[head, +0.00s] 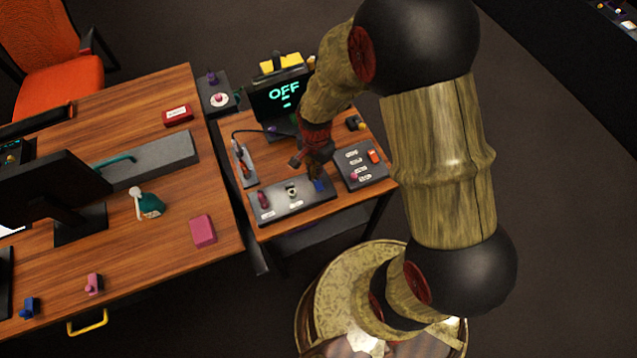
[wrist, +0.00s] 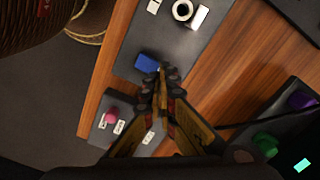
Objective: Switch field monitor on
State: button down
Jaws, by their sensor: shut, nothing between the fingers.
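The monitor (head: 281,95) at the back of the small wooden table shows OFF in cyan letters. A grey panel (head: 300,207) at the table's front holds a dark pink piece (head: 264,200), a white ring (head: 291,189) and a blue block (head: 319,186). My gripper (head: 315,177) is shut and empty, pointing down over the blue block end of that panel. In the wrist view the closed fingertips (wrist: 160,76) appear right beside the blue block (wrist: 147,63); I cannot tell whether they touch it. Which control belongs to the monitor cannot be read.
A second grey panel (head: 372,174) with labels, an orange switch (head: 375,156) and a pink knob (head: 354,176) stands to the right. A small tilted panel (head: 245,163) stands left. A larger desk (head: 170,255) adjoins on the left. Floor is open on the right.

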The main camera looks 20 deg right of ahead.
jog(key=shift+f+b, duration=0.55)
jog(key=shift+f, duration=0.5)
dwell(0.4)
jog(key=shift+r+p, duration=2.85)
jog(key=shift+r, duration=0.75)
